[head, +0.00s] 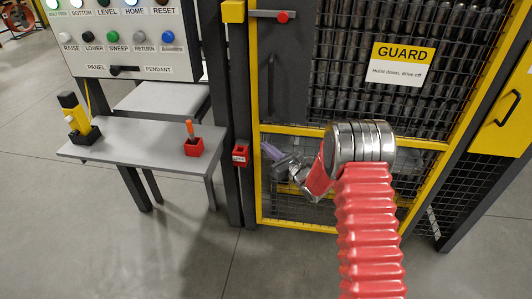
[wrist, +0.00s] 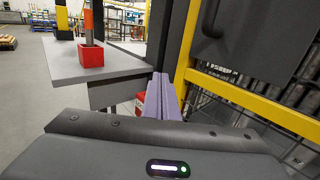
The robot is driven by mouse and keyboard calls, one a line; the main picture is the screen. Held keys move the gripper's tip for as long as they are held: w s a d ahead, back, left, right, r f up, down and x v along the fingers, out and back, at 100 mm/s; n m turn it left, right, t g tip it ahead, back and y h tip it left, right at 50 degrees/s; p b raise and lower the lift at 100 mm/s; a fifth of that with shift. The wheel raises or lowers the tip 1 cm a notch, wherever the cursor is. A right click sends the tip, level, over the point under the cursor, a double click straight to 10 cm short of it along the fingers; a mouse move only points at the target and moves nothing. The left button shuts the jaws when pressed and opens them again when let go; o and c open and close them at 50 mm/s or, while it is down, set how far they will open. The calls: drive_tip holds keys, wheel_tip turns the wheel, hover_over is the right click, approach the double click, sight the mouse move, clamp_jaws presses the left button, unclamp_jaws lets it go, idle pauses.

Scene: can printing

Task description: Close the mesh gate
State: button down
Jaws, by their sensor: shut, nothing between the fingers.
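The mesh gate (head: 257,110) has a yellow frame, black mesh and a grey panel with a dark upright handle (head: 270,82). Its left edge stands close beside a dark post (head: 236,110); I cannot tell whether it is fully shut. My gripper (head: 268,150) is in front of the gate's lower left part, below the handle. Its purple fingers (wrist: 165,92) are together and empty, pointing toward the gate's yellow edge (wrist: 186,45) in the wrist view. I cannot tell whether they touch it. My arm hides part of the lower gate.
A red lock box (head: 241,153) is on the post. A grey shelf (head: 135,140) at left carries a red holder (head: 193,147) and a yellow-black device (head: 76,117). A button panel (head: 125,35) is above it. Floor at the lower left is clear.

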drive_tip(key=shift+s+a, duration=0.25)
drive_tip(key=shift+s, duration=0.9)
drive_tip(key=shift+f, duration=0.1)
